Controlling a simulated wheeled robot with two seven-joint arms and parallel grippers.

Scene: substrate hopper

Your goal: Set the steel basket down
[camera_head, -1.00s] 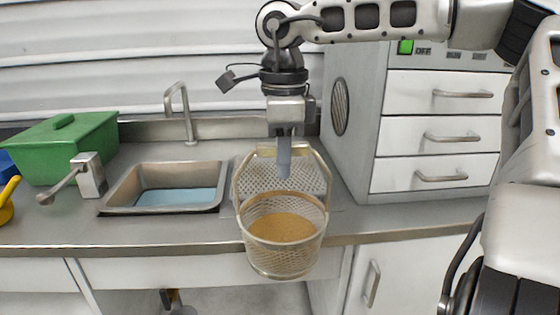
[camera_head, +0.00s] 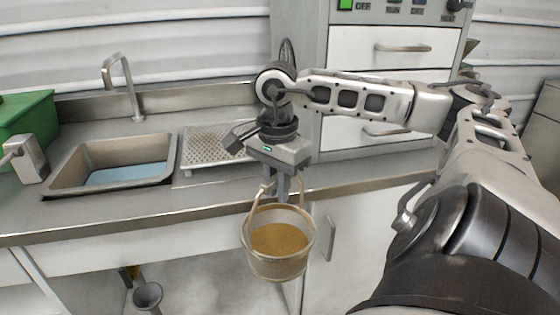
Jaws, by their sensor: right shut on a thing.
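The steel basket (camera_head: 277,268) hangs upright by its handle from my right gripper (camera_head: 283,190), in front of the counter's front edge. Its rim is a little below the counter top. Brown, grainy material (camera_head: 279,239) lies inside it. My right gripper points down and is shut on the handle. My left gripper is not in view.
A steel counter (camera_head: 90,216) runs across behind the basket. On it are a perforated drainer (camera_head: 207,146), a sink (camera_head: 120,166) with blue water, a tap (camera_head: 122,85) and a green box (camera_head: 25,118). A drawer cabinet (camera_head: 385,75) stands at the back right. A dark funnel-like object (camera_head: 148,296) is below the counter.

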